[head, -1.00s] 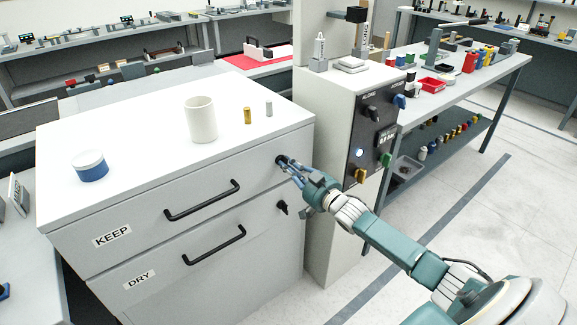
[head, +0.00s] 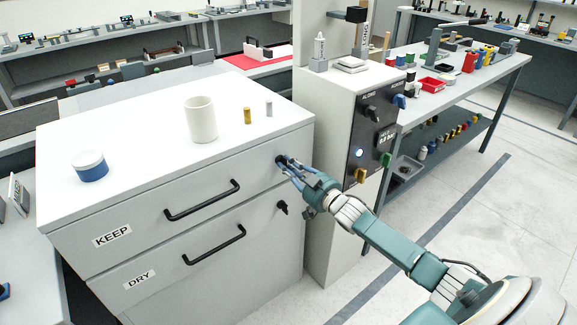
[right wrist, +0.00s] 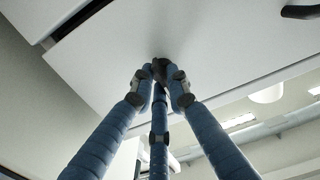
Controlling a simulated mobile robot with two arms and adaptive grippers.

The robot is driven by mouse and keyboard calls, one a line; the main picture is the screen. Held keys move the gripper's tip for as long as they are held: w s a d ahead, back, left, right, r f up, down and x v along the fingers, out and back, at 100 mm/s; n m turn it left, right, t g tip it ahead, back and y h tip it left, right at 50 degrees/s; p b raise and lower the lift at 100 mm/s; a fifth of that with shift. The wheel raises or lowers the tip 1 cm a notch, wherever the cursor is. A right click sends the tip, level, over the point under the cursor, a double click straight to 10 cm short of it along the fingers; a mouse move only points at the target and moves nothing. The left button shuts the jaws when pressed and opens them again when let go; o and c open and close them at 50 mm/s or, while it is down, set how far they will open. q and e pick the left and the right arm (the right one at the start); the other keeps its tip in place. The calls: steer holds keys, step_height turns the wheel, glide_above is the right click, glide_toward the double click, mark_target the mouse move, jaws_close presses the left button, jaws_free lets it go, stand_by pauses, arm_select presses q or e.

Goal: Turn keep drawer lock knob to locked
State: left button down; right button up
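The keep drawer lock knob (head: 281,160) is a small dark knob at the right end of the upper drawer front, the one labelled KEEP (head: 112,236). My right gripper (head: 286,163) reaches it from the right. In the right wrist view its three blue fingers (right wrist: 160,77) converge around the dark knob (right wrist: 159,66), with the tips closed on it. The fingertips cover most of the knob, so I cannot tell which way it points. The keep drawer is shut. My left gripper is not in view.
Below is the DRY drawer with its own dark knob (head: 282,208). Black handles (head: 203,200) stick out left of my gripper. A white cup (head: 201,119) and a blue-banded jar (head: 90,166) stand on the cabinet top. A control panel (head: 372,130) stands close on the right.

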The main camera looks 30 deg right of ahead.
steer(key=shift+o, duration=0.6)
steer(key=s, duration=1.2)
steer(key=shift+d, duration=0.45)
